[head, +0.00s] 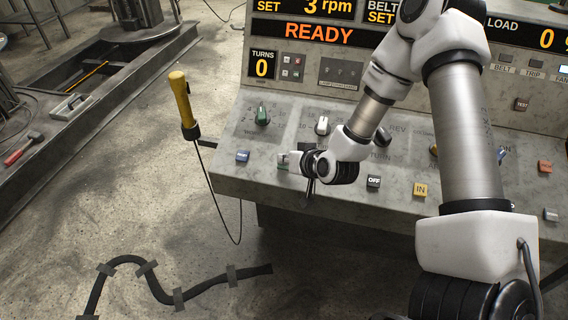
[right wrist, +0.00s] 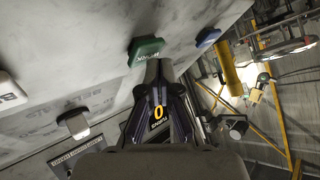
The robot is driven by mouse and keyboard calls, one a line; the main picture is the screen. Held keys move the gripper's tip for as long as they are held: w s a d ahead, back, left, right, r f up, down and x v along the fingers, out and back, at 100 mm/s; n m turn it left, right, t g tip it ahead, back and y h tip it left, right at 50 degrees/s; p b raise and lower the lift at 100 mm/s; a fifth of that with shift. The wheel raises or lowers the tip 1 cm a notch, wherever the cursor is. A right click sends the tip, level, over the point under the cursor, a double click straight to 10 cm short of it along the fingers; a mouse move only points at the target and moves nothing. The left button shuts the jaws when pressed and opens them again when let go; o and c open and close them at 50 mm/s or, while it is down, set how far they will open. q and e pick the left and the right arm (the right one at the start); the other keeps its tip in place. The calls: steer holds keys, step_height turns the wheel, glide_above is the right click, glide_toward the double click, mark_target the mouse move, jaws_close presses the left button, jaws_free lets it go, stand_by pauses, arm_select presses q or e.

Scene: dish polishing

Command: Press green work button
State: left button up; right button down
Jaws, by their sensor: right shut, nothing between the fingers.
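The green work button (head: 283,168) sits on the front part of the grey console, mostly hidden behind my right gripper (head: 300,165) in the head view. In the right wrist view the button (right wrist: 145,50) is a green block with white lettering. My right gripper (right wrist: 160,66) is shut and empty, its fingertips right at the button's near edge. I cannot tell whether they touch it or whether it is pressed in. My left gripper is not in view.
A blue button (head: 242,156) is left of the green one; a black OFF button (head: 374,181) and yellow IN button (head: 420,190) are to its right. A green knob (head: 262,117) stands behind. A yellow-handled pendant (head: 182,102) is beside the console. The display (head: 318,34) reads READY.

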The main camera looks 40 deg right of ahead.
steer(key=shift+d+f+b, duration=0.1)
steer(key=shift+f+b, duration=0.25)
steer(key=shift+f, duration=0.15)
stand_by(0.6)
steer(key=shift+r, duration=0.15)
steer(key=shift+s+a+r+p, duration=0.15)
steer(key=shift+a+r+p, duration=0.1)
steer(key=shift+r+p, duration=0.55)
